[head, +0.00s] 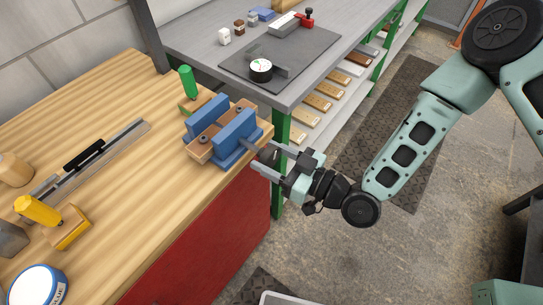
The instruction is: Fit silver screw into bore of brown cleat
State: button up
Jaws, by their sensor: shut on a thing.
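The brown cleat (199,151) is a wooden block held between the two jaws of a blue vise (235,131) near the right edge of the wooden bench. Dark round spots, which look like bores or fittings, show on its top near both ends. My gripper (262,158) is just right of the vise, at the bench edge, its fingers pointing left. It is shut on a small grey thing, mostly hidden between the fingers. I cannot tell whether this is the silver screw or part of the vise. I cannot make out the silver screw elsewhere.
Green-handled (187,82) and yellow-handled (37,210) tools, a metal rule (105,147) and a glue tin (40,287) stand on the bench (120,210). A grey table (200,50) behind bears a dark mat and a round gauge (261,69). The floor right of the bench is open.

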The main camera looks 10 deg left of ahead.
jog(key=shift+f, duration=0.1)
jog(key=m+b, duration=0.3)
jog(key=m, duration=0.1)
jog(key=shift+f+m+b, duration=0.1)
jog(key=shift+m+b, duration=0.2)
jog(key=shift+b, duration=0.1)
jog(key=m+t+b, duration=0.1)
jog(key=m+b, duration=0.1)
jog(key=m, duration=0.3)
jog(key=shift+y+b, duration=0.3)
jog(key=shift+m, duration=0.3)
jog(key=o, duration=1)
jog(key=shift+c, duration=0.2)
